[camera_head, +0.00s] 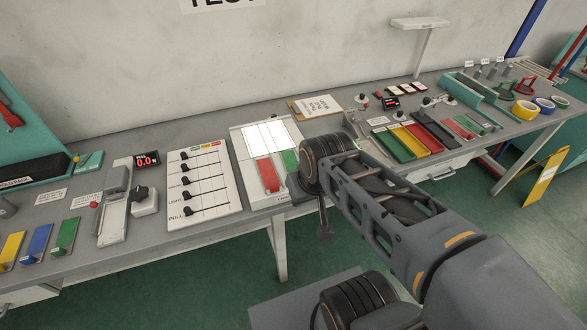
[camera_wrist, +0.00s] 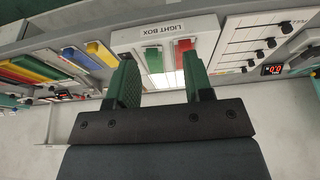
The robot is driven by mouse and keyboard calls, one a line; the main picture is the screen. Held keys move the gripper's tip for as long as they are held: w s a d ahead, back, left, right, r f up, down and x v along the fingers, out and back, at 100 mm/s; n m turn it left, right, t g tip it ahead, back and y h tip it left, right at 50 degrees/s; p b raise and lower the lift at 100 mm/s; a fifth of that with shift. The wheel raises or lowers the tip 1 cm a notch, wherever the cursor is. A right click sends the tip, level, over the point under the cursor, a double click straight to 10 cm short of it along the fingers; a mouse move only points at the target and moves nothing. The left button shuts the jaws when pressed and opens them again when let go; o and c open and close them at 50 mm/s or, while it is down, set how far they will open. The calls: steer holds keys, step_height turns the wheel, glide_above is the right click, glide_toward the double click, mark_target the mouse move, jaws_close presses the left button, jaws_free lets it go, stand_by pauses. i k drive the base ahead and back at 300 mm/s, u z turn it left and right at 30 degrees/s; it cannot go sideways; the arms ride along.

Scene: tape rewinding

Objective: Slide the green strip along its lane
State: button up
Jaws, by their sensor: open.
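The light box (camera_head: 241,148) is a white panel on the bench with a lit white area. A red strip (camera_head: 267,175) and a green strip (camera_head: 290,158) lie side by side on it, and the lower part of the green one is hidden by my arm. In the wrist view, the green strip (camera_wrist: 154,62) shows between my two fingers, with the red strip (camera_wrist: 184,47) to its right near the right finger. My gripper (camera_wrist: 160,66) is open and empty, its fingers wide apart. I see no contact with either strip.
A slider panel (camera_head: 203,182) stands left of the light box. A clipboard (camera_head: 315,106) lies behind it. A tray with coloured strips (camera_head: 408,140) is to the right. The bench front edge runs just below the light box.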

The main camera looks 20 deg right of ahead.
mark_target(289, 159)
steer(key=z, duration=1.9)
steer(key=k, duration=1.4)
steer(key=u, duration=1.6)
steer(key=i, duration=0.5)
